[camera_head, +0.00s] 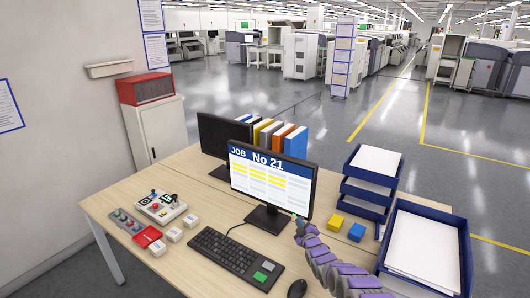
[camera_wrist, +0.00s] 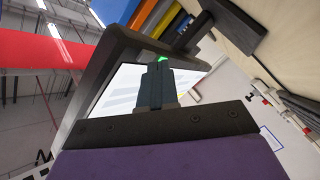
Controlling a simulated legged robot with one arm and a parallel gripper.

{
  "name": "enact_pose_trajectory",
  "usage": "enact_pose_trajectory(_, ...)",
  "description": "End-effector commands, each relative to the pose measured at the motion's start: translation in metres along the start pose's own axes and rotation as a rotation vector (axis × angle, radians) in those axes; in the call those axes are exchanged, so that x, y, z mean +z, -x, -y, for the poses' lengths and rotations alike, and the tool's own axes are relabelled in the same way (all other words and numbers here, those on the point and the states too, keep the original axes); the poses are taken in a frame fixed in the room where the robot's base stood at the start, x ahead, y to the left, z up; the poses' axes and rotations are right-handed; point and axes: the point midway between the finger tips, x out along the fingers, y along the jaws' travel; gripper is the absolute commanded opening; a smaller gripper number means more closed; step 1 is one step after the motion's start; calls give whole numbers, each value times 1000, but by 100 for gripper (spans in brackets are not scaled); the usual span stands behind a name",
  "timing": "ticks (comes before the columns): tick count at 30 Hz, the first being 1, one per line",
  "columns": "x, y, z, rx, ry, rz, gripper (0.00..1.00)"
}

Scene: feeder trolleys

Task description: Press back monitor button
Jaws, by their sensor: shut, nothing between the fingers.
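The front monitor (camera_head: 272,185) is lit and shows "JOB No 21". Another monitor (camera_head: 222,135) stands behind it to the left, partly hidden, with no lit screen visible. My gripper (camera_head: 297,218) is shut and empty at the front monitor's lower right corner. In the wrist view my gripper (camera_wrist: 158,72) points at the dark frame of a monitor (camera_wrist: 118,48) with a bright screen. A small green light (camera_wrist: 163,58) shows right at the fingertips. I cannot tell whether the fingertips touch the frame. No separate button is clear.
A keyboard (camera_head: 236,257) and mouse (camera_head: 297,288) lie in front. Several binders (camera_head: 295,142) stand behind. A control box (camera_head: 160,207) sits at left.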

Motion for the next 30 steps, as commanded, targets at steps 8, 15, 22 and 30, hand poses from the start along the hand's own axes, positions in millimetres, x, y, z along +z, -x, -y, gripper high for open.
enact_pose_trajectory(8,1,-1,0,0,1,0,0)
enact_pose_trajectory(15,2,-2,-1,0,1,-1,0)
enact_pose_trajectory(22,1,-1,-1,-1,0,0,0)
enact_pose_trajectory(30,-5,6,4,-3,0,0,0)
